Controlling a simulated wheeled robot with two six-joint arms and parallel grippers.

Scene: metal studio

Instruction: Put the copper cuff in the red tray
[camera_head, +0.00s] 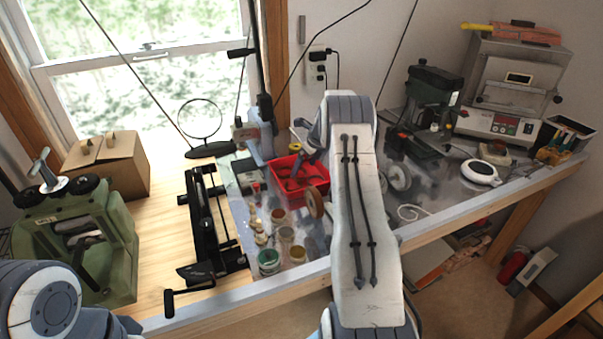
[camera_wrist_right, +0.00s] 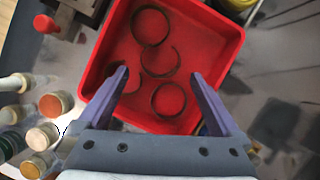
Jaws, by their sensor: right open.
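The red tray (camera_head: 290,202) stands on the metal bench top, left of my right arm. In the right wrist view the tray (camera_wrist_right: 215,40) holds several dark thin rings lying flat. One (camera_wrist_right: 150,25) is near the far wall, one with a gap in its band (camera_wrist_right: 146,62) is in the middle, and one (camera_wrist_right: 168,99) lies nearer me. Another is partly hidden by the left finger. I cannot tell which is the copper cuff. My right gripper (camera_wrist_right: 160,73) is open and empty above the tray; in the head view my arm mostly hides it. My left gripper is out of view.
Small jars (camera_head: 268,262) stand in front of the tray.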

